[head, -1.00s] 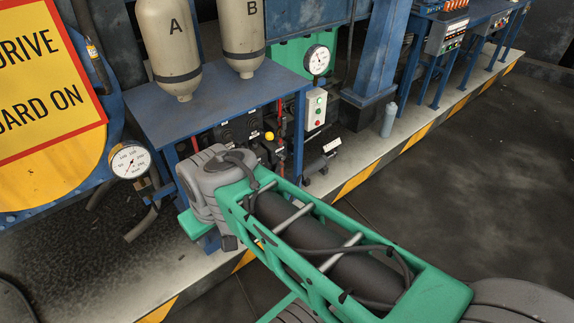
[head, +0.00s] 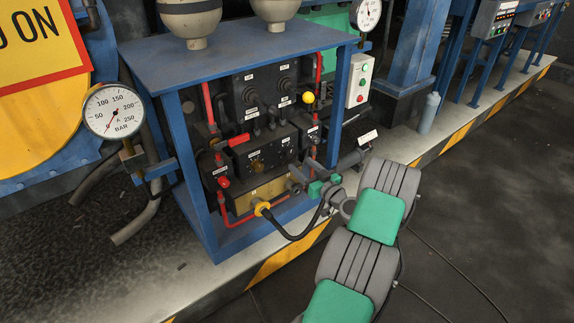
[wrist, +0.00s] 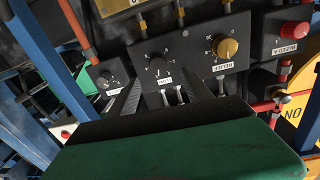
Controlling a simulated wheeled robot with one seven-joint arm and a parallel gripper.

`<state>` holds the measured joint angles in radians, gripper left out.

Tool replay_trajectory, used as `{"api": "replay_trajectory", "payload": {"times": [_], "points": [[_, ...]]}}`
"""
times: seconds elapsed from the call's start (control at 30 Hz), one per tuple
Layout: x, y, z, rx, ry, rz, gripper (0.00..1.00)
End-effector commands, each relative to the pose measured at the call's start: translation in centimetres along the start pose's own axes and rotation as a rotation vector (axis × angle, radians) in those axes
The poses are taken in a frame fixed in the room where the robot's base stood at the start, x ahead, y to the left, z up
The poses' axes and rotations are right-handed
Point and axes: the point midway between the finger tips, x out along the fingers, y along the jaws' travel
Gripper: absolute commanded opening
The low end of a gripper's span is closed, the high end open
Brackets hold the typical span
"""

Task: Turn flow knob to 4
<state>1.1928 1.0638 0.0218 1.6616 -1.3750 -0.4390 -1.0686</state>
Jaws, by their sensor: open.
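A black knob (wrist: 158,66) with a pale pointer and a marked dial is on a dark panel (wrist: 195,72) in the wrist view, where the scene appears upside down. Its small label is too blurred to read, and so is its setting. My gripper (wrist: 162,82) is open and empty, with its fingers pointing toward the panel, one on each side below the knob in the picture. I cannot tell whether they touch anything. In the head view my gripper (head: 303,176) is at the lower right of the panel stack, partly hidden by hardware.
A yellow knob (wrist: 226,47) labelled RELIEF sits close beside the black knob. The floor right is open.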

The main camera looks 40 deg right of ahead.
Motion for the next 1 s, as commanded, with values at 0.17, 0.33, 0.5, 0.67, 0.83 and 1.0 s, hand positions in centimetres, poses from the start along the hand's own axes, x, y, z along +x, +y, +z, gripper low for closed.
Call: {"api": "replay_trajectory", "payload": {"times": [0.17,0.33,0.5,0.67,0.83,1.0], "points": [[2.6,0.3,-0.1,-0.004,0.004,0.004,0.58],[5.7,0.4,-0.1,-0.002,0.002,0.006,0.58],[7.2,0.3,-0.2,0.000,0.001,0.005,0.58],[7.3,0.3,-0.2,0.001,0.000,0.005,0.58],[7.4,0.1,-0.2,0.001,0.000,0.003,0.49],[7.4,0.1,-0.2,0.001,-0.001,0.003,0.35]]}}
